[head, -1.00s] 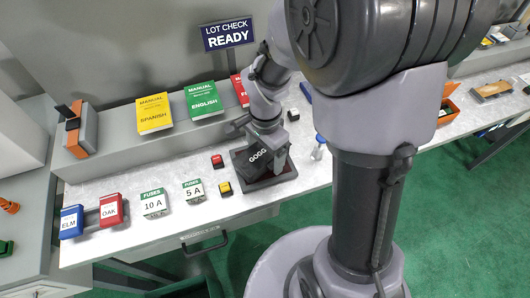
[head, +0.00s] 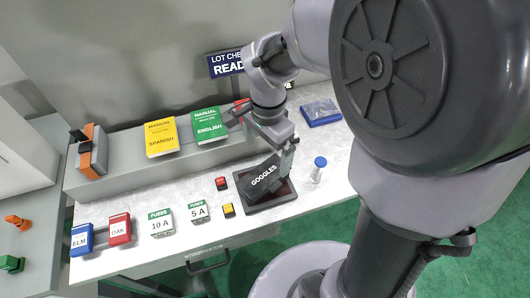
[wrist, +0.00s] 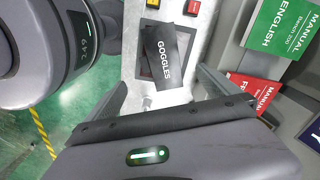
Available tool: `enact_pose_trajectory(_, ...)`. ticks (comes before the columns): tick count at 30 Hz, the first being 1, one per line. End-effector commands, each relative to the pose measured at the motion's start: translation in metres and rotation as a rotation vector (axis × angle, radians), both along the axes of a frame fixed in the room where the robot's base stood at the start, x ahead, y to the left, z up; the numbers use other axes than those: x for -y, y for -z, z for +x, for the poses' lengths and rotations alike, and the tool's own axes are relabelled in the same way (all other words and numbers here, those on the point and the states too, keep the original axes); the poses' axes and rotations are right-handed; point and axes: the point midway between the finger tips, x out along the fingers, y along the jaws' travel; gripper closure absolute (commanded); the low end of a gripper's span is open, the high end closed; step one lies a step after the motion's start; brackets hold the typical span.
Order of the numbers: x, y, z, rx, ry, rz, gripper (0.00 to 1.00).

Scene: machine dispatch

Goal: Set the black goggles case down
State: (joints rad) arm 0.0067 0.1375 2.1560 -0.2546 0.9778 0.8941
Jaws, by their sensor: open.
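The black goggles case (head: 264,178), lettered GOGGLES, lies on a dark flat tray (head: 275,199) on the grey bench, turned at an angle to it. In the wrist view the case (wrist: 163,57) shows beyond my fingertips, with a strip of the tray beside it. My gripper (head: 284,148) is just behind and above the case in the head view. In the wrist view my gripper (wrist: 160,90) has its two fingers wide apart with nothing held between them. Whether a finger still touches the case I cannot tell.
A red button (head: 221,183) and a yellow button (head: 229,210) sit left of the tray. A blue-capped bottle (head: 318,169) stands close on its right. Fuse boxes (head: 161,223) are farther left. Manuals (head: 161,137) stand on the raised ledge behind.

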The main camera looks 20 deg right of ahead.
Motion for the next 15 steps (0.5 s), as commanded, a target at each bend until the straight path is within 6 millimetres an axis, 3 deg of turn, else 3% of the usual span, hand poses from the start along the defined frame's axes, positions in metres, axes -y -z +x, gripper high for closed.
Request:
enact_pose_trajectory(2,-0.004,-0.024,-0.010,0.057,-0.068,0.013,0.00)
enact_pose_trajectory(7,-0.022,-0.090,-0.065,0.303,-0.407,0.027,0.00)
enact_pose_trajectory(12,-0.037,-0.116,-0.111,0.502,-0.690,-0.024,0.00)
enact_pose_trajectory(15,-0.040,-0.119,-0.120,0.546,-0.756,-0.044,0.00)
